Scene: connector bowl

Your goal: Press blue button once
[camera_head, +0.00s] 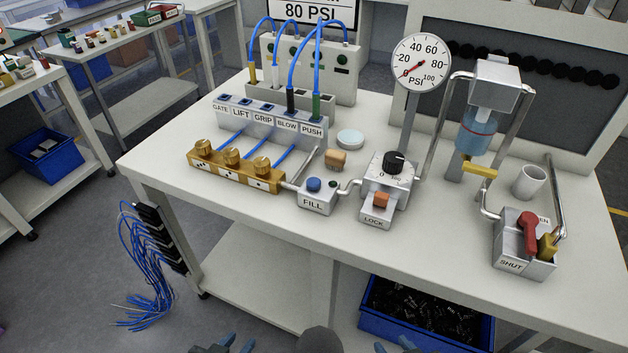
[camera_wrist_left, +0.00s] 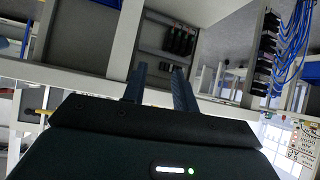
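The blue button (camera_head: 314,184) is a round cap on top of a small grey box labelled FILL (camera_head: 313,201), near the front edge of the white table. A small dark round part sits beside it on the same box. My left gripper (camera_head: 232,346) is at the bottom edge of the head view, below and in front of the table, far from the button. In the left wrist view its two blue fingers (camera_wrist_left: 160,70) stand apart with nothing between them. My right gripper (camera_head: 394,346) is also at the bottom edge, its two blue fingertips apart and empty-looking.
The white table (camera_head: 450,270) also holds brass knobs (camera_head: 232,155), a LOCK box with an orange switch (camera_head: 381,200), a pressure gauge (camera_head: 421,62), and a SHUT box with a red lever (camera_head: 529,231). A blue bin (camera_head: 375,318) is under the table.

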